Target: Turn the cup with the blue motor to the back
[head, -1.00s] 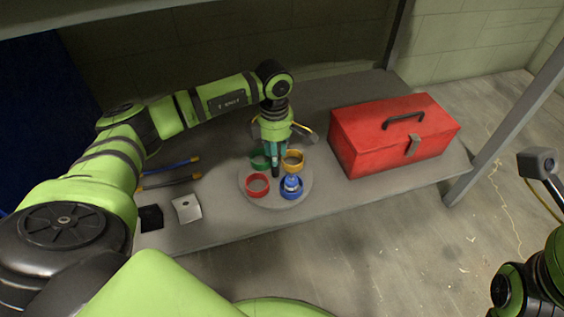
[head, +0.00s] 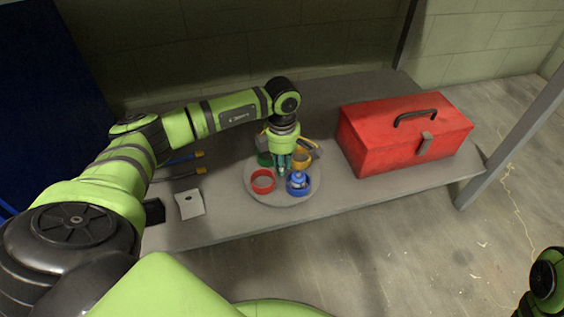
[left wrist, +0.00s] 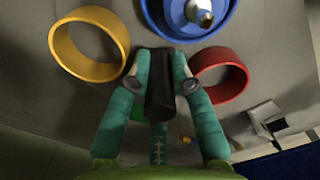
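A round grey turntable (head: 282,198) carries a blue cup (head: 300,194), a red cup (head: 262,181), a yellow cup (head: 303,158) and a green cup (head: 264,158). The blue cup holds a blue motor (head: 298,179) and sits at the front right; it also shows at the top of the left wrist view (left wrist: 185,12). My left gripper (head: 283,172) points down over the turntable's middle. In the left wrist view its teal fingers (left wrist: 160,62) are shut on a black post (left wrist: 160,95) between the cups. My right gripper is not in view.
A red toolbox (head: 405,138) stands right of the turntable on the grey table (head: 225,228). Blue and dark tools with orange ends (head: 185,159), a pale square piece (head: 190,204) and a black piece (head: 154,210) lie to the left. A metal post (head: 515,130) rises at the right.

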